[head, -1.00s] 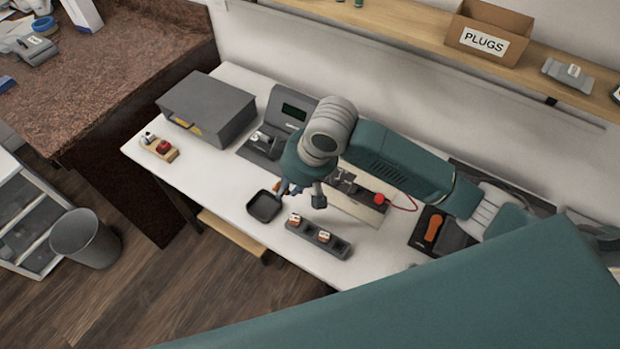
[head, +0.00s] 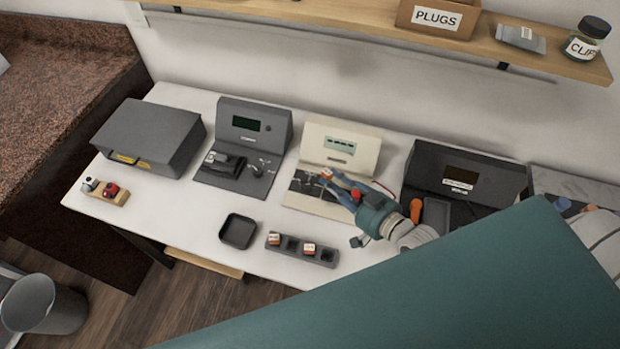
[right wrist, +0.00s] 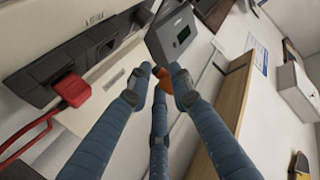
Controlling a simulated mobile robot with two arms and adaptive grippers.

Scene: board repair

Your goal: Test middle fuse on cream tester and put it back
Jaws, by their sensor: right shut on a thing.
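The cream tester (head: 343,142) stands at the back middle of the white table, with a small display and a dark panel on its base. My right gripper (head: 332,179) is over that base, shut on a small orange-and-white fuse (head: 326,172). Whether the fuse touches the panel cannot be told. In the right wrist view the fingers (right wrist: 160,84) close around the orange fuse (right wrist: 166,79), mostly hidden. The dark fuse rack (head: 327,258) near the front edge holds two fuses (head: 309,248), with an empty slot between them and another at its right end. My left gripper is not in view.
A grey tester (head: 254,128) stands left of the cream one, and a dark unit (head: 464,172) right. An empty black tray (head: 238,231) lies left of the rack. A red plug (right wrist: 72,88) with a cable shows in the right wrist view. A shelf (head: 380,30) runs above.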

